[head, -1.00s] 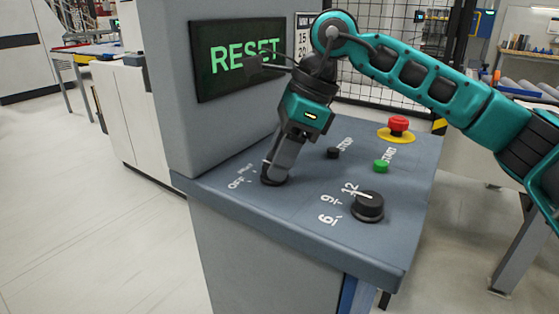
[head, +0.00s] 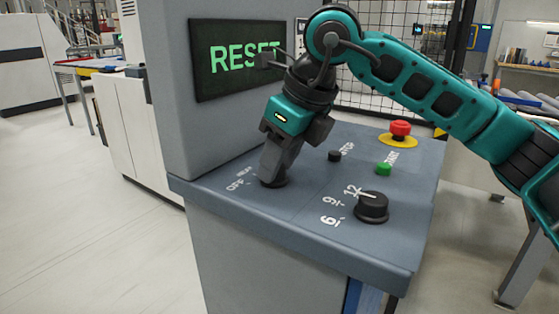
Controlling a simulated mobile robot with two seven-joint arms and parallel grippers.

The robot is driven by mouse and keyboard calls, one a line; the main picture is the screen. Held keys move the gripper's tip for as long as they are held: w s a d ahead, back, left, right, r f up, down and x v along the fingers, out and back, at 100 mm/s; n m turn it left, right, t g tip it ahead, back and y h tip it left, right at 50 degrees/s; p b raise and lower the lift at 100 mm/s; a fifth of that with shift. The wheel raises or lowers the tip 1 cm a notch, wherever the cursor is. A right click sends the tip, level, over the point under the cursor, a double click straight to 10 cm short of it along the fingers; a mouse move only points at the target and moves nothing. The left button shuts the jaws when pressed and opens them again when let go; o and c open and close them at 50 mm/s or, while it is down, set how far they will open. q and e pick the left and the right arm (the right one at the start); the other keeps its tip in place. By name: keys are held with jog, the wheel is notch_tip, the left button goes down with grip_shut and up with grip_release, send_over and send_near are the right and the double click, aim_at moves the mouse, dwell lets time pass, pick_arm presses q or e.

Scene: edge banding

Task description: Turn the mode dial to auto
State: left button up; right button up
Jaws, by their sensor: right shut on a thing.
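The mode dial (head: 275,182) is a dark round knob on the left part of the sloped grey control panel (head: 305,220). My right gripper (head: 272,176) points down onto it and is shut on it, hiding most of the knob and its pointer. The labels beside the dial, such as OFF (head: 236,185), are partly readable; no AUTO label can be made out. The screen (head: 232,58) above the panel reads RESET in green, partly covered by my right wrist. My left gripper is not in view.
A second black dial (head: 371,207) marked 6, 9 and 12 sits front right. A black stop button (head: 334,156), a green start button (head: 383,169) and a red emergency button (head: 400,130) on a yellow base stand to the right of my gripper.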

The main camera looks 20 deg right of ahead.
dwell(0.3)
jog(key=o, duration=1.1)
jog(key=shift+c, duration=0.2)
jog(key=p+v, duration=0.2)
jog(key=v, duration=1.1)
jog(key=shift+a, duration=0.1)
